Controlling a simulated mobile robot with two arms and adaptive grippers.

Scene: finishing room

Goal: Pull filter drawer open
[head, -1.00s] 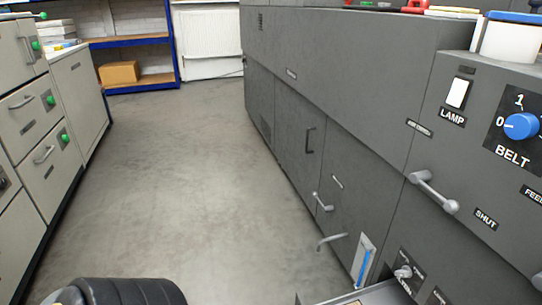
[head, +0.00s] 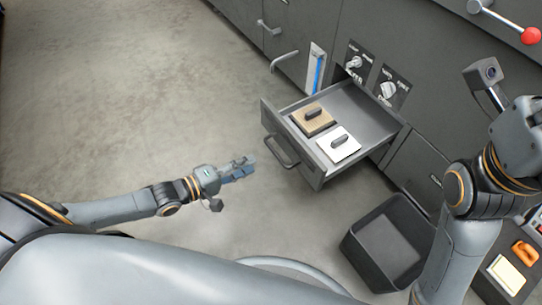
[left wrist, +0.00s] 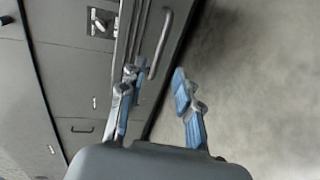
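The filter drawer (head: 370,108) stands pulled out from the grey machine. A tan filter block (head: 322,124) and a white one (head: 348,150) lie in it, each with a dark grip on top. Its front carries a dark bar handle (head: 280,152). My left gripper (head: 246,168) is left of this handle, apart from it in the picture. In the left wrist view the left gripper (left wrist: 152,80) is open, its blue fingers spread with nothing between them. A bar handle (left wrist: 161,45) shows just beyond the fingertips. My right arm is at the right; its fingers are out of frame.
A dark open bin (head: 352,250) stands on the floor below the drawer. Two knobs (head: 388,90) and a blue-striped gauge (head: 318,70) are on the machine face. At lower right is a surface with an orange item (head: 525,252). The floor at left is clear.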

